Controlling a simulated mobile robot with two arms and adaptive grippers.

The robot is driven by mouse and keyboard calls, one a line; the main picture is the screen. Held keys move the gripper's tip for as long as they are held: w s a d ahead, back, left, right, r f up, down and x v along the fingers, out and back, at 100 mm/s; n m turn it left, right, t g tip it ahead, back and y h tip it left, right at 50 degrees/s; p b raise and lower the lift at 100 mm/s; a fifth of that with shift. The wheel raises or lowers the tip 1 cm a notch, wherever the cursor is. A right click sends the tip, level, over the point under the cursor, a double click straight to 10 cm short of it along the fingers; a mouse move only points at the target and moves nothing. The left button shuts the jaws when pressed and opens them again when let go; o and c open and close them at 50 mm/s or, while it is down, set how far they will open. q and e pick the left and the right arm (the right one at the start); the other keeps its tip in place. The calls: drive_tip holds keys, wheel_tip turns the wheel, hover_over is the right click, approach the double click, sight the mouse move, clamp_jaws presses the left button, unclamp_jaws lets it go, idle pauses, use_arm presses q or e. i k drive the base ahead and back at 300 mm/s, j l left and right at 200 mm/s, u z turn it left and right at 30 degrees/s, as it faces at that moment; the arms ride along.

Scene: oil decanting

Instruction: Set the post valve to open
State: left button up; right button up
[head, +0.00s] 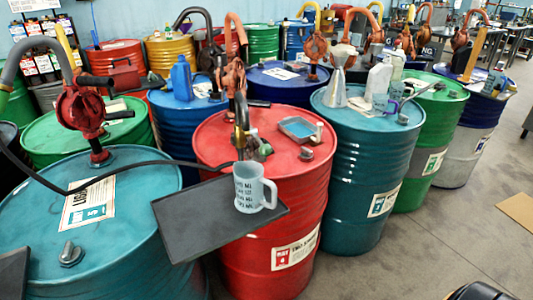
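I cannot single out a part clearly marked as the post valve. On the red drum (210,140) stands an orange-red hand pump (232,76) with a curved pipe. Below it a dark and brass spout with fittings (242,128) points down behind a mug. Its handle position is too small to read. A frosted mug (249,188) with dark print stands upright on a dark flat tray (185,222) in front of the red drum.
A teal drum (130,210) with a red crank pump (82,108) stands left; a black hose (130,164) crosses toward the red drum. Another teal drum (350,150), with a metal funnel (337,85), stands right. Open floor (440,240) lies at lower right.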

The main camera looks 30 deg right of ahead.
sight(265, 149)
drive_tip(key=i+l, duration=0.1)
drive_tip(key=l, duration=0.65)
drive_tip(key=i+l, duration=0.1)
drive_tip(key=l, duration=0.7)
drive_tip(key=k+z, duration=0.05)
